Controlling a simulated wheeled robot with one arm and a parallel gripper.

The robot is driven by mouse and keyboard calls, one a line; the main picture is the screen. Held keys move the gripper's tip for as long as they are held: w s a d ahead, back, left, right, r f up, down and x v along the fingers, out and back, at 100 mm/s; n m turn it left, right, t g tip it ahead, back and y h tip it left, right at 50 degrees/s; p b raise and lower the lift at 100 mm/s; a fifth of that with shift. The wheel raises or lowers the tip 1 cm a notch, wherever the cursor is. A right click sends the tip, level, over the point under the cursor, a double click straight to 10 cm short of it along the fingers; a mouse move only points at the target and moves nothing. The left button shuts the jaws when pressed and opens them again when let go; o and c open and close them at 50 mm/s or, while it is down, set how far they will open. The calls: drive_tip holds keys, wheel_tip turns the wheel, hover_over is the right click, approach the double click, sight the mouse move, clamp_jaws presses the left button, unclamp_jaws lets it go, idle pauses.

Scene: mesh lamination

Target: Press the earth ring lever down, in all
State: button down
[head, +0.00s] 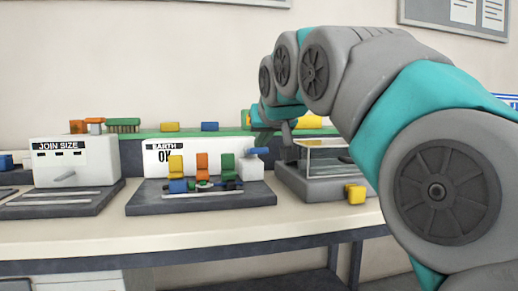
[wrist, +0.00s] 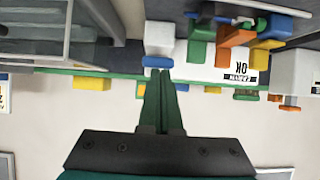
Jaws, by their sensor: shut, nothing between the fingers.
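The earth station (head: 152,160) is a white panel marked EARTH OK on a dark base. At its right end a small white block (head: 250,168) carries a blue lever (head: 257,151) on its upper part, which sticks out to the right. The wrist view is upside down and shows the blue lever (wrist: 157,62) on the white block (wrist: 160,38). My gripper (wrist: 160,76) is shut and empty, its green fingertips right at the lever. I cannot tell whether they touch. In the head view my gripper (head: 265,142) is just above and right of the lever, small and partly hidden.
Yellow (head: 175,165), orange (head: 202,166) and green (head: 227,166) blocks stand on the station's base. A grey machine with a clear cover (head: 328,155) is close on the right, a yellow block (head: 355,194) before it. The JOIN SIZE box (head: 75,168) is left.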

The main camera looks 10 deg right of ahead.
drive_tip(key=v, duration=0.7)
drive_tip(key=shift+s+r+p, duration=0.25)
drive_tip(key=shift+r+p, duration=0.05)
drive_tip(key=shift+r, duration=0.05)
